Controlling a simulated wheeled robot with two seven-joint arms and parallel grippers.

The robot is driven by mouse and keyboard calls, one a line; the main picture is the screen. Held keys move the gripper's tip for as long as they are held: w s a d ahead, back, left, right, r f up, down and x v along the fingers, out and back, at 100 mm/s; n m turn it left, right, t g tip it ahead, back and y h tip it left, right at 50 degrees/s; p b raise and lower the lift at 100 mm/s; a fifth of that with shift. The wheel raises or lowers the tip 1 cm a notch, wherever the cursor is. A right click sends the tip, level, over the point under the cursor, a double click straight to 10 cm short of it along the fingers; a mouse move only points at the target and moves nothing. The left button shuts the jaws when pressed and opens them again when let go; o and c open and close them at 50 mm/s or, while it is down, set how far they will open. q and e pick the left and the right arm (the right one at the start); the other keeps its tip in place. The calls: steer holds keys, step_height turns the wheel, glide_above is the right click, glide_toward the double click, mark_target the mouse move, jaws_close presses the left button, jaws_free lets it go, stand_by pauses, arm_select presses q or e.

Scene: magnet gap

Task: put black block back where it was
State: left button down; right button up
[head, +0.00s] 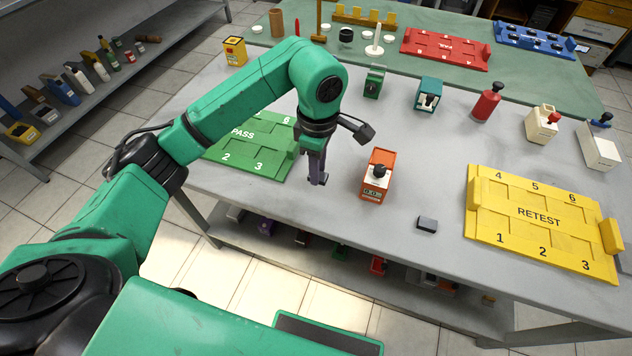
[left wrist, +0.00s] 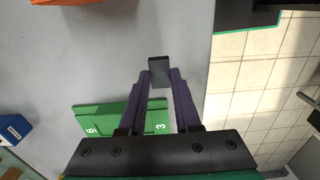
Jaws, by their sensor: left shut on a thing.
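My left gripper (head: 318,182) hangs over the grey table between the green PASS board and the orange device. In the left wrist view its purple-grey fingers (left wrist: 158,85) are shut on a small black block (left wrist: 159,70) at their tips. In the head view the held block is mostly hidden by the fingers. A second dark block (head: 427,225) lies flat on the table, right of the orange device and left of the yellow RETEST board. My right gripper is not in view.
The orange device (head: 377,175) stands close right of the gripper, the green PASS board (head: 252,144) to its left. The yellow RETEST board (head: 540,216) is at right. Several devices stand along the back. The table (head: 330,225) is clear toward its front edge.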

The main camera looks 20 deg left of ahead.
mark_target(318, 192)
arm_select(q)
step_height(318, 192, down, 5)
steer(key=shift+d+f, duration=0.1)
steer(key=shift+f, duration=0.1)
steer(key=c, duration=0.6)
jaws_free()
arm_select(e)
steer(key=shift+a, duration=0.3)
arm_select(q)
steer(key=shift+r, duration=0.2)
steer(key=shift+w+r, duration=0.1)
steer(key=shift+r, duration=0.15)
step_height(318, 192, up, 11)
steer(key=shift+r, duration=0.2)
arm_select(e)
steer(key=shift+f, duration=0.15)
